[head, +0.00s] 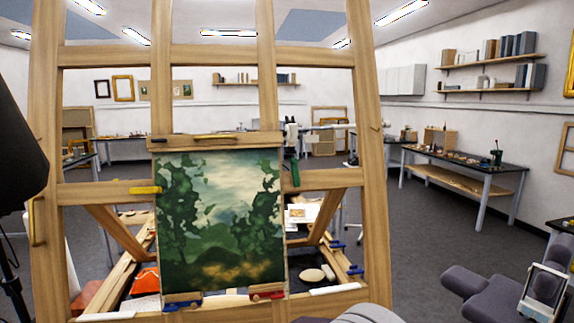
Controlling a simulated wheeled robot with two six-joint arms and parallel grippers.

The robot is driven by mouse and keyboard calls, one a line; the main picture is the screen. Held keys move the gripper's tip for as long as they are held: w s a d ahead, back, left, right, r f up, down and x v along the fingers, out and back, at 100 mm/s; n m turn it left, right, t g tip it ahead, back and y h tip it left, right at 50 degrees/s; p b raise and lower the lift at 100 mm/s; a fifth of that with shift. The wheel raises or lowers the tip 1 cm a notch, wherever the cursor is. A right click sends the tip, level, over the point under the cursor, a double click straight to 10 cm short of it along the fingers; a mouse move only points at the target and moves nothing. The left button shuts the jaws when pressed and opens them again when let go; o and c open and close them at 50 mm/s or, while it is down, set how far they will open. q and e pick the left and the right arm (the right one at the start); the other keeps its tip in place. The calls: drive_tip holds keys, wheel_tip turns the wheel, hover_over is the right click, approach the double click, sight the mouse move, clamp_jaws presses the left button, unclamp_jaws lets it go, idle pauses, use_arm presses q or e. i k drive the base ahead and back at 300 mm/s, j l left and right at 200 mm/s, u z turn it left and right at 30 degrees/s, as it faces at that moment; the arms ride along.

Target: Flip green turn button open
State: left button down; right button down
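The green turn button (292,172) is on the right side of a wooden easel, close to the right edge of a landscape painting (220,220). It stands roughly upright, its long side vertical. I cannot tell whether it overlaps the painting's edge. A yellow turn button (146,190) lies level at the painting's left edge. A grey jointed part that looks like my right arm (470,288) is at the lower right, ending in a pale bracket-like end that may be my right gripper (545,285). It is well apart from the green button. My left gripper is not seen.
The easel's uprights and crossbars (372,200) surround the painting. Red (267,292) and blue (182,301) pieces sit at the painting's lower edge. A dark lamp-like shape (20,150) stands at the left. A workbench (470,160) stands behind at right, with open floor before it.

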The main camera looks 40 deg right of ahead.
sight(293, 161)
drive_tip(key=i+j+z, duration=0.25)
drive_tip(key=j+z, duration=0.2)
drive_tip(key=j, duration=0.15)
drive_tip(key=i+j+z, duration=0.25)
drive_tip(key=j+z, duration=0.25)
drive_tip(key=j, duration=0.15)
drive_tip(key=i+j+z, duration=0.65)
drive_tip(key=k, duration=0.1)
